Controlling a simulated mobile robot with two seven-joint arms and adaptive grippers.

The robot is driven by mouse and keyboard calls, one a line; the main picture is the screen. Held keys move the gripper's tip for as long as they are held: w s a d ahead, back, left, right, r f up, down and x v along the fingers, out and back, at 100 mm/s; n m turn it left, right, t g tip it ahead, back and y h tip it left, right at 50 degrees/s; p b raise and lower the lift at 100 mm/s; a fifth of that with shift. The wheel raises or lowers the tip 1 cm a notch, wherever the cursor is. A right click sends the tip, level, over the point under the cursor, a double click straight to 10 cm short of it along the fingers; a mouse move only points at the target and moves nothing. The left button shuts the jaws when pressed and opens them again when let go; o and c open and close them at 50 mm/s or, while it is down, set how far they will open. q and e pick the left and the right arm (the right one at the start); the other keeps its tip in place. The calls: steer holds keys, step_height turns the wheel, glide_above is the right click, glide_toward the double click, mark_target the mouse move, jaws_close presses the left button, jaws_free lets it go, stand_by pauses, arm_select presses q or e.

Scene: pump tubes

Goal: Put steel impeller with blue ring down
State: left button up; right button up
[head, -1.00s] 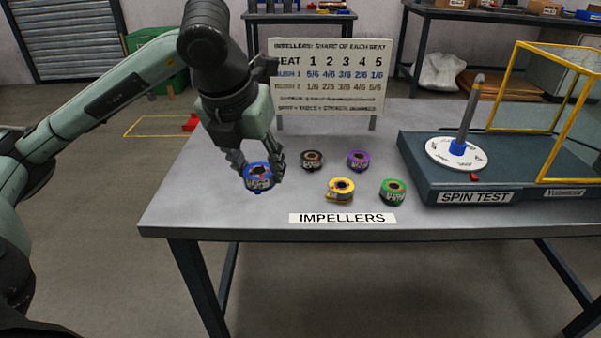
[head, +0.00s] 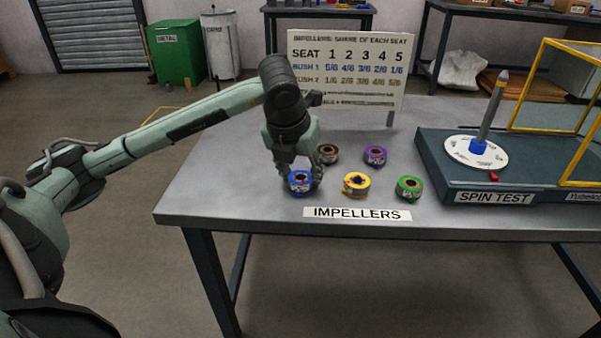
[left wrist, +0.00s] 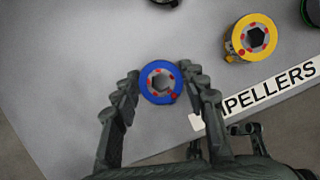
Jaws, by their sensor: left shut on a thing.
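The steel impeller with the blue ring (head: 299,182) is between the fingers of my left gripper (head: 300,180), at the left of the group of impellers. In the left wrist view the blue-ringed impeller (left wrist: 161,83) shows from above, with red marks around its dark hole. The fingertips of the left gripper (left wrist: 161,84) press on its two sides. It is at or just above the grey table top (head: 230,190); I cannot tell if it touches.
The yellow (head: 356,184), green (head: 409,188), purple (head: 374,155) and black (head: 327,154) impellers stand close by on the right. The IMPELLERS label (head: 357,214) lies at the front edge. The spin test stand (head: 440,175) is further right. The table's left side is clear.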

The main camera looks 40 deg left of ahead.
arm_select(q)
steer(key=o, duration=1.4)
steer(key=shift+o, duration=0.2)
arm_select(e)
steer(key=shift+w+a+r, duration=0.15)
steer(key=shift+a+r, duration=0.05)
steer(key=shift+r, duration=0.05)
arm_select(q)
steer(key=p+v, duration=0.1)
steer(key=v, duration=1.1)
arm_select(e)
steer(key=s+d+f+g+h, duration=0.2)
steer(key=s+d+f+g, duration=0.1)
steer(key=s+d+f, duration=0.2)
steer(key=shift+d+f+m+g, duration=0.15)
steer(key=shift+d+m+g, duration=0.15)
steer(key=shift+d, duration=0.05)
arm_select(q)
steer(key=shift+s, duration=0.1)
